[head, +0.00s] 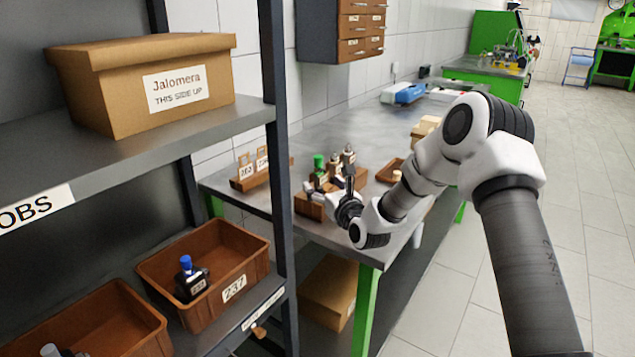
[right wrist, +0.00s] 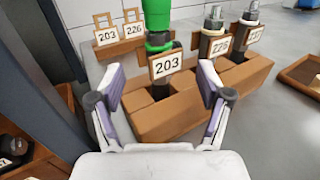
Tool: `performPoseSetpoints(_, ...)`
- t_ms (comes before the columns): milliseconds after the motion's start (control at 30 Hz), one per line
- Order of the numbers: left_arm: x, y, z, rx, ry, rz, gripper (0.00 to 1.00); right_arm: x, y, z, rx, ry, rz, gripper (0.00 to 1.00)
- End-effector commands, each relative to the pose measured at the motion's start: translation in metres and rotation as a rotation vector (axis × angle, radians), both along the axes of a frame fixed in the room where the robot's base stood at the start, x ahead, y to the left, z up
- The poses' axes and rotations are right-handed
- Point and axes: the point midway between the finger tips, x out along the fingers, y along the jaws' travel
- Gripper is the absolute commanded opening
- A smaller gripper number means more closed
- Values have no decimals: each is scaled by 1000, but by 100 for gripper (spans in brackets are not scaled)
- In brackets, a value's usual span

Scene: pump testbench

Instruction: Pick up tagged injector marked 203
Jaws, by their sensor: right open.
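The injector marked 203 (right wrist: 157,22) has a green upper body and a dark lower part. It stands upright in a wooden block rack (right wrist: 160,123), with its white 203 tag (right wrist: 167,65) hanging in front. Its green top (head: 319,160) also shows in the head view. My right gripper (right wrist: 161,82) is open, with one finger to each side in front of the tag; nothing is held. In the head view the right gripper (head: 347,192) is over the near edge of the rack and partly hides it. My left gripper is not in view.
Injectors with grey tops (right wrist: 214,32) stand right of the green one, one tagged 226. A wooden tag holder (right wrist: 122,48) with tags 203 and 226 is behind. A shelf post (head: 280,150) is close on the left. A wooden tray (right wrist: 301,76) lies right; the bench beyond is mostly clear.

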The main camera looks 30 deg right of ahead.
Motion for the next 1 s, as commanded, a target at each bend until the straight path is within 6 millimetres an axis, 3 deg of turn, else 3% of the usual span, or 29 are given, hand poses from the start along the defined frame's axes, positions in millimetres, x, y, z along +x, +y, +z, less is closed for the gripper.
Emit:
performPoseSetpoints(167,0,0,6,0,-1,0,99,29,-4,1,-2,0,0,78)
performPoseSetpoints(367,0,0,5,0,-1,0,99,32,-4,0,-1,1,0,78)
performPoseSetpoints(400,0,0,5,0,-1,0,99,32,-4,0,-1,1,0,74)
performPoseSetpoints(600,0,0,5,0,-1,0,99,32,-4,0,-1,1,0,3)
performPoseSetpoints(867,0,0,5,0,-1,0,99,32,-4,1,-1,0,0,2)
performPoseSetpoints(1000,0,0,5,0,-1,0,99,32,-4,14,0,-4,-1,2)
